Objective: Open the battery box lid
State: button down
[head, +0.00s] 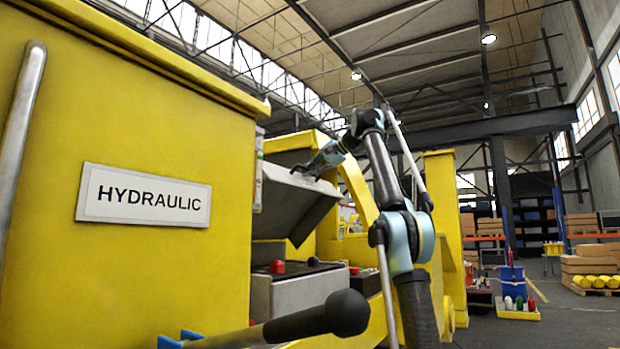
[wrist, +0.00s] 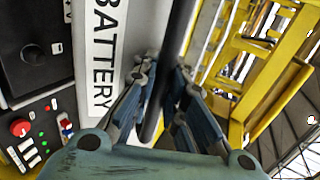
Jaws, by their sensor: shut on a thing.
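The grey battery box lid (head: 297,207) stands raised and tilted above the grey battery box (head: 300,303) in the head view. In the wrist view, the lid (wrist: 150,28) carries a white BATTERY label (wrist: 101,62) and a dark bar handle (wrist: 179,35) runs alongside it. My gripper (head: 306,170) is at the lid's upper edge. In the wrist view, the fingers of my gripper (wrist: 162,78) are closed around the dark handle. The fingers hide part of the handle.
A yellow HYDRAULIC cabinet (head: 130,180) fills the left foreground. A black-knobbed lever (head: 345,312) is at the bottom. A red knob (wrist: 20,127) and switches show beside the lid. Yellow framework (wrist: 250,75) lies right of the handle.

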jog(key=shift+w+d, duration=0.1)
jog(key=shift+d, duration=0.05)
jog(key=c, duration=1.6)
grip_release()
jog(key=shift+d, duration=0.15)
jog(key=shift+v, duration=1.3)
jog(key=s+d, duration=0.6)
jog(key=d, duration=0.4)
jog(key=shift+d, duration=0.25)
